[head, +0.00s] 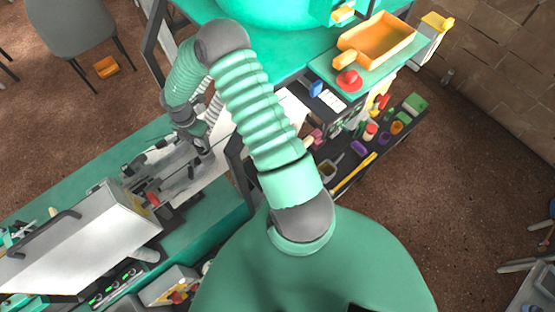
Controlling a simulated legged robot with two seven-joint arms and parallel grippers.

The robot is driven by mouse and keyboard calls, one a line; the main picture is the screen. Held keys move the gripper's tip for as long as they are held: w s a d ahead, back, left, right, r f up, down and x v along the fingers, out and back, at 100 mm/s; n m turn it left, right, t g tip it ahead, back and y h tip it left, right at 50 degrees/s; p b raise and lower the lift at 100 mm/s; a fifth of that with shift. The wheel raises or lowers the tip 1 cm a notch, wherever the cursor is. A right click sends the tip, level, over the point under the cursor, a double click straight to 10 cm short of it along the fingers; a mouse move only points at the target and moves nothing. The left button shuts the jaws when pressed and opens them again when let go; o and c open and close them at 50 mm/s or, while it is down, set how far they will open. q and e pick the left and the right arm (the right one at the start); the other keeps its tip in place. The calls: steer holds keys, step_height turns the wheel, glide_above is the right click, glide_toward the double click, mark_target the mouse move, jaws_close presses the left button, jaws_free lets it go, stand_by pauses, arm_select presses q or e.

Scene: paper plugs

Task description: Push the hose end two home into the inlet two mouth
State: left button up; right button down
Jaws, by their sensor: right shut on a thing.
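My right gripper (203,152) points down over the grey equipment at the left of the head view. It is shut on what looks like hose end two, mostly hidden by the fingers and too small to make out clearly. A grey machine part (168,178) lies just below and left of the gripper. The inlet two mouth cannot be picked out; whether the hose end touches it or sits inside it cannot be told. My left gripper is not in view.
A large pale grey box (80,248) with a dark handle stands on the green bench (222,208) at lower left. An orange tray (378,40) sits on a green top at upper right. A dark shelf (400,128) holds several small coloured items. Brown floor is open at right.

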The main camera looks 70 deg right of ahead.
steer(key=shift+f+b, duration=0.6)
steer(key=shift+f, duration=0.45)
steer(key=c, duration=0.7)
jaws_free()
steer(key=shift+o, duration=0.2)
step_height(320, 180, up, 3)
steer(key=p, duration=0.3)
steer(key=shift+r, duration=0.6)
steer(key=shift+f, duration=0.1)
